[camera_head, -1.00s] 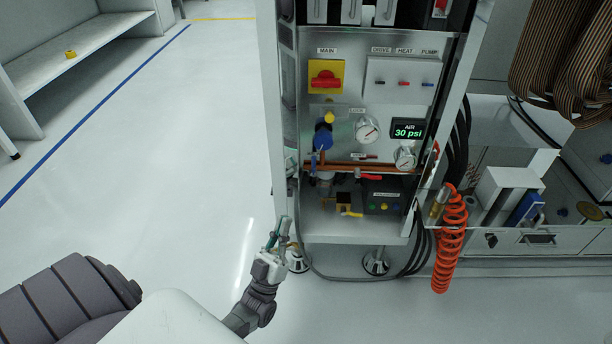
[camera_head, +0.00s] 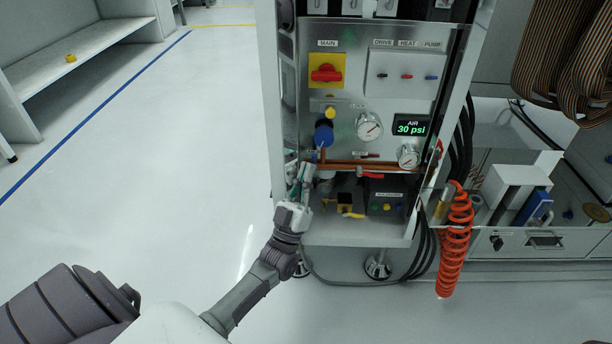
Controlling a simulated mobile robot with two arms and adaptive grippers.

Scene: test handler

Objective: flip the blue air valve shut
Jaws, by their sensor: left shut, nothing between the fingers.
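The air panel carries a round blue knob (camera_head: 324,133) and a copper pipe (camera_head: 345,165) below it. The slim blue valve handle at the pipe's left end is now mostly hidden by my left gripper, so I cannot tell its position. My left gripper (camera_head: 306,172) is shut and empty, its fingers pointing up at the pipe's left end. I cannot tell whether it touches the handle. The air display (camera_head: 411,127) reads 30 psi. My right gripper is not in view.
A red-handled valve (camera_head: 371,175) sits right of the gripper under the pipe. A yellow handle (camera_head: 353,215) is lower down. A coiled orange hose (camera_head: 455,240) hangs at the right. The floor at left is clear.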

